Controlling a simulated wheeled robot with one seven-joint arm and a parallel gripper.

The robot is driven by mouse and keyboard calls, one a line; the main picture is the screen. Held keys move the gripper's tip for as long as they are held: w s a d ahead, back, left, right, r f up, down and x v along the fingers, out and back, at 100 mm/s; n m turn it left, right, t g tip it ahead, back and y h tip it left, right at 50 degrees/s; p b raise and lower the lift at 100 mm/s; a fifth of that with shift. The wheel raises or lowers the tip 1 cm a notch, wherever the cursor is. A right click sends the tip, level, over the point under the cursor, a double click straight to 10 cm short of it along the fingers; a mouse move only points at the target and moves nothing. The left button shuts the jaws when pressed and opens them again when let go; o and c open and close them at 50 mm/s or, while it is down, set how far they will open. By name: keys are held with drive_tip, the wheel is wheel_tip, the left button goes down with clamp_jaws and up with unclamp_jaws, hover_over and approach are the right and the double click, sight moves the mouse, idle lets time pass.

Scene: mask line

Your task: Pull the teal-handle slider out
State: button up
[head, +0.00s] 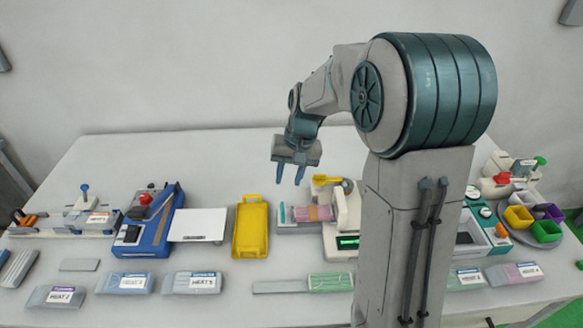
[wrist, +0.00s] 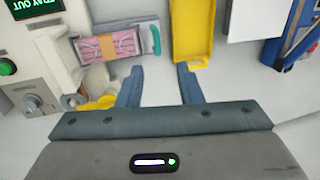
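The slider (head: 297,226) is a pale tray at the left side of a white machine (head: 345,215), with a pink banded stack (head: 312,213) lying on it. Its teal handle (head: 282,212) is at the outer end, away from the machine. In the wrist view the teal handle (wrist: 155,38) stands upper centre, beside the pink stack (wrist: 108,46). My gripper (head: 288,176) hangs above and behind the slider in the head view. In the wrist view my gripper (wrist: 160,71) is open and empty, its fingers apart from the handle.
A yellow tray (head: 238,243) lies left of the slider, with clear table between. A yellow lever (head: 325,180) on the machine is close to my fingers; it shows in the wrist view (wrist: 97,103) near one finger. A white plate (head: 197,225) and blue machine (head: 133,235) stand further left.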

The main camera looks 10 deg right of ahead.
drive_tip(key=shift+s+d+r, duration=0.1)
drive_tip(key=shift+d+r, duration=0.05)
drive_tip(key=shift+r, duration=0.7)
drive_tip(key=shift+d+r, duration=0.15)
drive_tip(key=shift+r, duration=0.65)
drive_tip(key=s+d+r+n+t+h, duration=0.1)
drive_tip(key=s, duration=1)
drive_tip(key=s+d+r+n+t+h, duration=0.1)
drive_tip(key=s+r+t, duration=0.1)
drive_tip(key=s, duration=0.8)
drive_tip(key=shift+s+d, duration=0.3)
drive_tip(key=shift+s, duration=0.05)
drive_tip(key=shift+r, duration=0.1)
